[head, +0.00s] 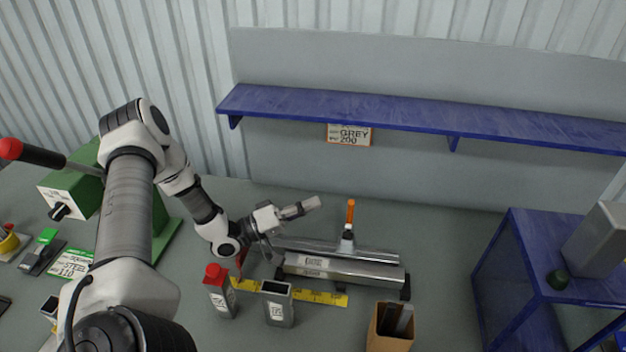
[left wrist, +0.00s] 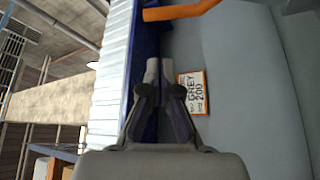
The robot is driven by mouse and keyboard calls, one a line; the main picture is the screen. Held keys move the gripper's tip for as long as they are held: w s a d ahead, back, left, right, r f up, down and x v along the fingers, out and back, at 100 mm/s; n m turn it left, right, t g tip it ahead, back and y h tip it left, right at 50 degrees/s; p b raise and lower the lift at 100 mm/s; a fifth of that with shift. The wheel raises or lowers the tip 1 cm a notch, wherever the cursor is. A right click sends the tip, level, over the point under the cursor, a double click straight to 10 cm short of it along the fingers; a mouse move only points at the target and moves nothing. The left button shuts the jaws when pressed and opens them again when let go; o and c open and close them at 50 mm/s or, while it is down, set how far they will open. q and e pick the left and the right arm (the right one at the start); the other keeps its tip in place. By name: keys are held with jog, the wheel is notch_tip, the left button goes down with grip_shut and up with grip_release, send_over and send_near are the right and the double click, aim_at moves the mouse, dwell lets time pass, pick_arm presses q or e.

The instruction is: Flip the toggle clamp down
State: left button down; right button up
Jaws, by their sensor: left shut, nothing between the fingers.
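The toggle clamp (head: 347,241) stands on the long metal bar fixture, its orange handle (head: 350,212) pointing upright. The orange handle also shows at the top of the left wrist view (left wrist: 182,10). My left gripper (head: 312,204) is shut and empty, to the left of the handle at about its height, with a gap between them. In the left wrist view my shut fingers (left wrist: 166,68) point toward the back wall and shelf, apart from the handle. My right gripper is in neither view.
Metal bars (head: 345,270) lie under the clamp. A red-capped bottle (head: 221,296), a grey square tube (head: 279,308) and a cardboard box (head: 388,332) stand in front, near a yellow ruler (head: 318,297). A blue shelf (head: 400,115) runs behind; a blue stand (head: 510,265) is at right.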

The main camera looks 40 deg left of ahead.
pick_arm(q)
jog(key=r+b, duration=0.1)
jog(key=b, duration=0.2)
send_over(350, 219)
jog(key=a, duration=0.3)
jog(key=s+d, duration=0.1)
jog(key=s+f, duration=0.1)
jog(key=shift+s+d+b, duration=0.3)
jog(key=shift+d+b, duration=0.1)
jog(key=shift+f, duration=0.1)
